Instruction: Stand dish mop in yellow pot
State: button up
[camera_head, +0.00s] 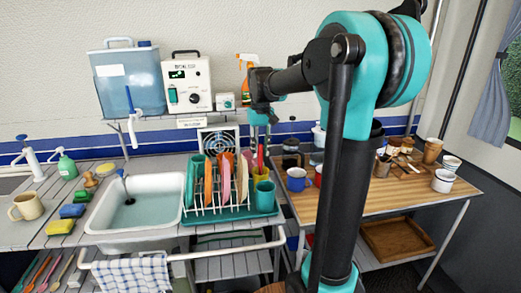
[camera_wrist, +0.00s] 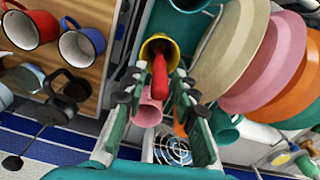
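The dish mop shows as a red handle (camera_wrist: 160,78) in the wrist view. Its dark lower end is inside the mouth of the yellow pot (camera_wrist: 171,50). In the head view the red handle (camera_head: 261,156) rises from the yellow pot (camera_head: 258,178) at the right end of the dish rack. The handle looks slightly tilted. My gripper (camera_wrist: 158,85) is open, with its fingers on both sides of the handle and gaps showing. In the head view my gripper (camera_head: 262,130) is just above the handle. The mop's head is mostly hidden in the pot.
The teal dish rack (camera_head: 228,213) holds several plates close beside the pot. A teal cup (camera_head: 264,195) stands in front of it. A pink cup (camera_wrist: 148,112) is near my fingers. A blue mug (camera_head: 298,180) and a red mug are on the wooden table to the right. The sink (camera_head: 135,215) is left.

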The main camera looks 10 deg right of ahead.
jog(key=shift+o, duration=0.6)
notch_tip(320, 180, up, 12)
dwell(0.9)
